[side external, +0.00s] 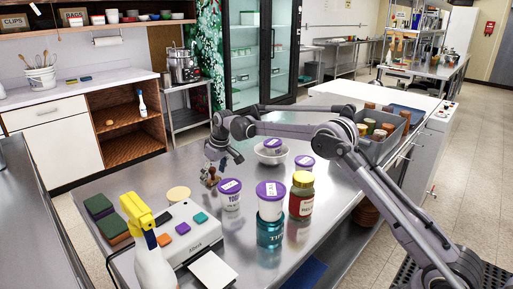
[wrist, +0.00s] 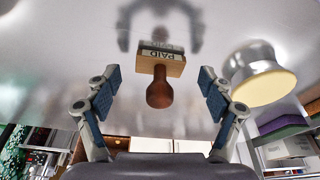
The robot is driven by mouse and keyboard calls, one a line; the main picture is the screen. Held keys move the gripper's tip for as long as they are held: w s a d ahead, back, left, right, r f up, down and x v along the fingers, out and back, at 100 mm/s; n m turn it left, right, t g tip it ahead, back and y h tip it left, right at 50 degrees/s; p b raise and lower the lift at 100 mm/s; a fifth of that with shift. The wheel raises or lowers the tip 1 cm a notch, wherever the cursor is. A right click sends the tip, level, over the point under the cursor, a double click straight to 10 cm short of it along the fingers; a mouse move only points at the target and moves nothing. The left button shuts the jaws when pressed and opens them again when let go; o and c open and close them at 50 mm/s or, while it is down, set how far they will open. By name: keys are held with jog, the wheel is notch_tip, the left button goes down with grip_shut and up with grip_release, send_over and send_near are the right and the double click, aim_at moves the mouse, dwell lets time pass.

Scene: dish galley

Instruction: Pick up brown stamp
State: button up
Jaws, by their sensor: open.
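The brown stamp (side external: 211,176) stands on the steel counter, small and partly hidden by my gripper in the side external view. In the wrist view the stamp (wrist: 160,63) has a wooden block marked "PAID" and a rounded brown handle pointing towards me. My gripper (side external: 217,166) is low over the counter at the stamp. In the wrist view my gripper (wrist: 160,86) is open, one finger on each side of the handle, with a visible gap to both. The fingers hold nothing.
A round cream-topped container (side external: 178,194) stands close to the stamp; it also shows in the wrist view (wrist: 263,87). A purple-lidded tub (side external: 230,195) stands to the right. A white device (side external: 190,240), spray bottle (side external: 152,265) and sponges (side external: 99,206) are nearer the camera.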

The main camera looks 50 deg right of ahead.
jog(key=c, duration=1.2)
jog(key=shift+f, duration=0.1)
jog(key=shift+c, duration=0.2)
